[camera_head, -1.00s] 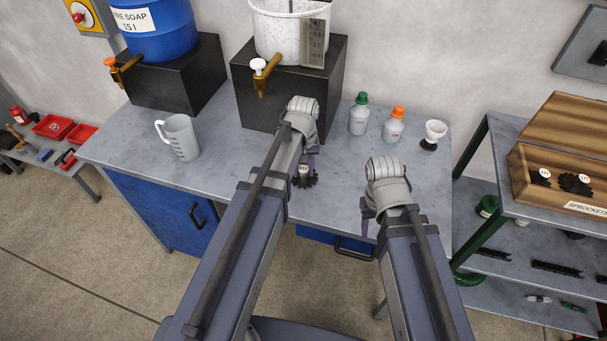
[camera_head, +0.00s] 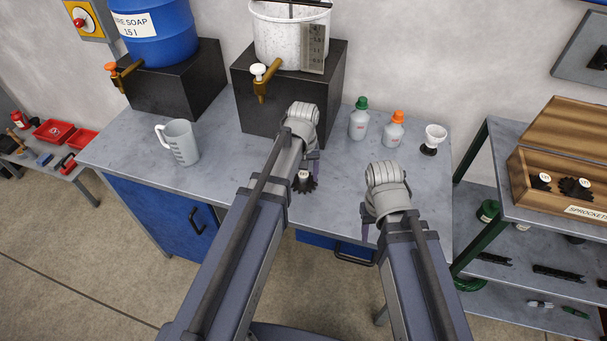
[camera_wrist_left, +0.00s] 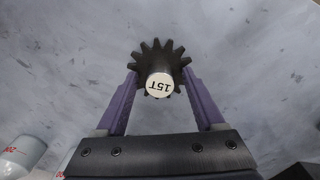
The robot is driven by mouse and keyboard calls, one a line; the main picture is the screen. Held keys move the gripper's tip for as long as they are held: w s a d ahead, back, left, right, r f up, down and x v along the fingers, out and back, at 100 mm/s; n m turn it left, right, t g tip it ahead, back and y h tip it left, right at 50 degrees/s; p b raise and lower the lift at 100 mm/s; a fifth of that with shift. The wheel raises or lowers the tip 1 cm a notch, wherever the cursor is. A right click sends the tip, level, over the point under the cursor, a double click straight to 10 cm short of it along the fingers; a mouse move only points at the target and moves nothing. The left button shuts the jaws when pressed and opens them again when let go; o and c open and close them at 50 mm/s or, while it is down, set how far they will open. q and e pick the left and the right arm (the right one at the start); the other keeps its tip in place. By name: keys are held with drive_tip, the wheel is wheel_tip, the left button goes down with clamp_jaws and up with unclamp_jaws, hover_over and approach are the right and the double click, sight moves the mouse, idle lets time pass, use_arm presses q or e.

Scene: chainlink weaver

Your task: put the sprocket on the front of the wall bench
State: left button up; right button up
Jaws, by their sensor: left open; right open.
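The dark toothed sprocket (camera_head: 304,185), with a pale hub, is at the front of the wall bench (camera_head: 235,185), close to its front edge. In the left wrist view the sprocket (camera_wrist_left: 157,60) shows "15T" on its hub and seems to rest on the grey bench top. My left gripper (camera_wrist_left: 160,78) is open, its purple fingers on either side of the sprocket's near part with gaps to the hub. My left gripper also shows in the head view (camera_head: 312,168), mostly hidden by its wrist. My right gripper (camera_head: 368,230) is open at the bench's front edge, largely hidden by its arm.
A measuring jug (camera_head: 181,143) stands on the bench's left. A green-capped bottle (camera_head: 359,122), an orange-capped bottle (camera_head: 394,130) and a small white cup-like item (camera_head: 434,138) stand at the back right. A sprockets box (camera_head: 555,170) is on the right shelf.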

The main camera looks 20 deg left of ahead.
sight(304, 174)
use_arm(q)
wheel_tip(304, 174, up, 12)
drive_tip(key=p, duration=1.2)
drive_tip(key=s+d+m+y, duration=0.1)
drive_tip(key=s+d+m, duration=0.6)
drive_tip(key=s+d, duration=0.3)
drive_tip(key=s, duration=0.4)
drive_tip(key=shift+s+d+r+m, duration=0.2)
drive_tip(key=shift+d+m, duration=0.1)
drive_tip(key=shift+m, duration=0.1)
